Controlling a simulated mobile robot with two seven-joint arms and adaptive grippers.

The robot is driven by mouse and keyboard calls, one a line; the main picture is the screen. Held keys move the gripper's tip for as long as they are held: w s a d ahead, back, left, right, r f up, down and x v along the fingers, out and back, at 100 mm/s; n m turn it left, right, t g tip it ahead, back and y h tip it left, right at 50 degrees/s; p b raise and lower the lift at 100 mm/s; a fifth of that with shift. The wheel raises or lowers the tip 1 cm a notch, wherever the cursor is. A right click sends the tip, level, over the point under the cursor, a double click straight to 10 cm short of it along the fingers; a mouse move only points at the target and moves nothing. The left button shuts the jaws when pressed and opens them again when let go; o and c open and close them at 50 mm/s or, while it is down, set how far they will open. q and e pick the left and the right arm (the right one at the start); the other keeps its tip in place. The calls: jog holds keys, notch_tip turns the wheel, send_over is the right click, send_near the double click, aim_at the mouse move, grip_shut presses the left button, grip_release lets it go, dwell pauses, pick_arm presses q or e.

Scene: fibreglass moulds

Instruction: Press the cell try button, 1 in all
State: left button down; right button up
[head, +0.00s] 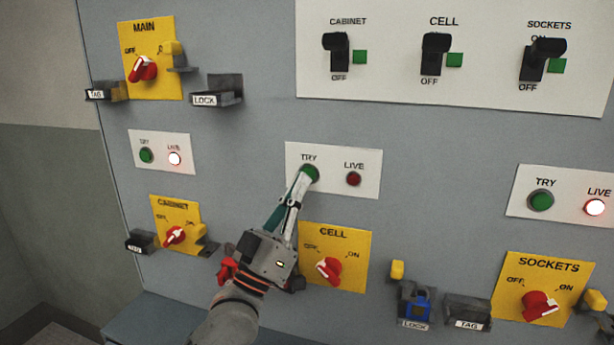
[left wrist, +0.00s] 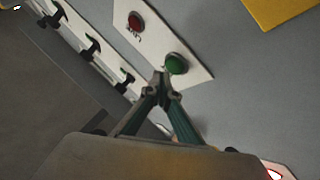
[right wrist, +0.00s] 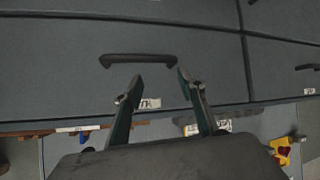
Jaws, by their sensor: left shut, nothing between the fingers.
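The green cell try button (head: 309,174) is on a white plate (head: 366,188) above the yellow CELL panel (head: 347,283). My left gripper (head: 306,176) is shut and empty, its fingertips at the lower edge of the button. In the left wrist view the fingertips (left wrist: 159,77) are just beside the green button (left wrist: 176,64); whether they touch it I cannot tell. The red LIVE lamp (head: 353,179) on the same plate looks dark. My right gripper (right wrist: 155,82) is open and empty, in front of a grey drawer front with a dark handle (right wrist: 136,59).
The yellow CELL panel has a red rotary switch (head: 329,268) just right of my left gripper. A lock holder (head: 415,305) and tag holder (head: 467,313) are to its right. The SOCKETS lamp (head: 595,207) and the left lamp (head: 174,158) are lit. Black levers (head: 435,52) are above.

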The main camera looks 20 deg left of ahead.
pick_arm(q)
jog(key=shift+w, duration=0.15)
jog(key=shift+w, duration=0.3)
jog(key=shift+w, duration=0.4)
dwell(0.7)
jog(key=shift+s, duration=0.1)
jog(key=shift+s+p, duration=0.6)
jog(key=shift+s, duration=0.15)
